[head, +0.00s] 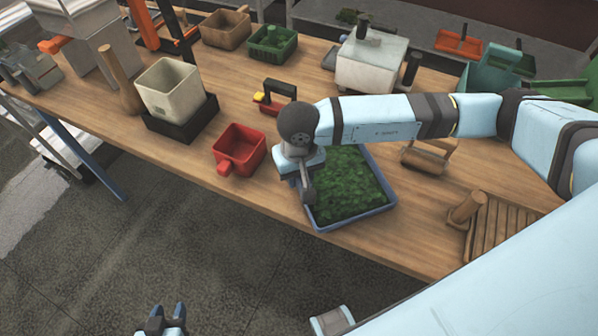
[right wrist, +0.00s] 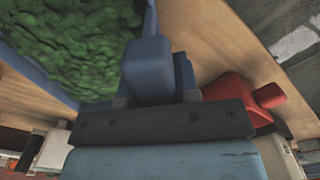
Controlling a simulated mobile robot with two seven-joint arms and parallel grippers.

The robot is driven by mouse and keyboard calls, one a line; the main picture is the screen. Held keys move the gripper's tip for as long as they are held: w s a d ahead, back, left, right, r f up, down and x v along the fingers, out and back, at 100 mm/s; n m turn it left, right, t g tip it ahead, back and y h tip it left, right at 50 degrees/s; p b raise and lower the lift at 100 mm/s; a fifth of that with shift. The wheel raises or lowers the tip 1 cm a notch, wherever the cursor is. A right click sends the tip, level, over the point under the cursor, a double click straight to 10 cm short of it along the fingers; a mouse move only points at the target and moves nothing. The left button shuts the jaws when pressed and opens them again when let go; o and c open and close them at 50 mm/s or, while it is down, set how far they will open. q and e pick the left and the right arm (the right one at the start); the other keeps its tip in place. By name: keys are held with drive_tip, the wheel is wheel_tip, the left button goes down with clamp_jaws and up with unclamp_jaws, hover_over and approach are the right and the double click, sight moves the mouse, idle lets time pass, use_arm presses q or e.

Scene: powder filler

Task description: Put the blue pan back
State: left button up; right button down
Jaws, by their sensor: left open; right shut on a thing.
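The blue pan (head: 353,219) lies on the wooden table near its front edge, filled with green leafy material. My right gripper (head: 307,190) is at the pan's left side, shut on the pan's handle. The arm hides the pan's far left part in the head view. My left gripper (head: 165,318) is open and empty, low in front of the table, over the floor.
A red pan (head: 240,149) stands just left of the blue pan and shows in the right wrist view (right wrist: 240,97). A beige container (head: 170,88) on a black base (head: 182,124) is further left. A slatted wooden rack (head: 500,232) lies right.

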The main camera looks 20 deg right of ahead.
drive_tip(key=shift+f+b, duration=0.15)
drive_tip(key=shift+b, duration=0.15)
drive_tip(key=c, duration=0.8)
unclamp_jaws()
drive_tip(key=shift+c, duration=0.2)
drive_tip(key=shift+r+p, duration=0.35)
drive_tip(key=shift+p, duration=0.1)
drive_tip(key=shift+r+b, duration=0.3)
drive_tip(key=shift+r, duration=0.1)
wheel_tip(320, 180, up, 10)
drive_tip(key=shift+f+b, duration=0.2)
drive_tip(key=shift+b, duration=0.65)
drive_tip(key=shift+r, duration=0.65)
